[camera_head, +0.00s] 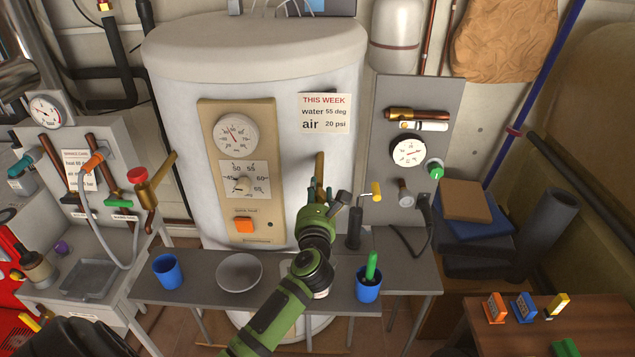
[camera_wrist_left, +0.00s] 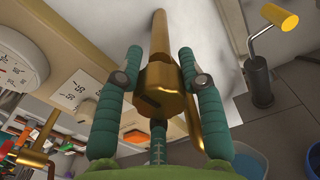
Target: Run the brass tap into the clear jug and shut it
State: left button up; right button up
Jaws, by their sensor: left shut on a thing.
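The brass tap (camera_head: 319,162) sticks out at the front of the white boiler, its upper end showing above my left gripper. My left gripper (camera_head: 318,192) is at this tap, and its arm hides the lower part. In the left wrist view, the teal fingers (camera_wrist_left: 165,82) of the left gripper stand on both sides of the brass body of the tap (camera_wrist_left: 165,100), shut on it. I cannot make out the clear jug; my green arm covers part of the bench below the tap. My right gripper is not in view.
A narrow grey bench (camera_head: 205,291) holds a blue cup (camera_head: 167,271), a pale bowl (camera_head: 239,272) and a blue pot (camera_head: 368,290) with a green-handled thing. A yellow-ended crank (camera_head: 376,191) is right of my gripper. Another brass valve with a red knob (camera_head: 137,175) is at left.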

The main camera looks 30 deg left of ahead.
pick_arm(q)
jog(key=shift+m, duration=0.5)
jog(key=shift+f+m+p, duration=0.1)
jog(key=shift+m+p, duration=0.2)
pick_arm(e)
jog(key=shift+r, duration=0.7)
pick_arm(q)
jog(key=o, duration=0.9)
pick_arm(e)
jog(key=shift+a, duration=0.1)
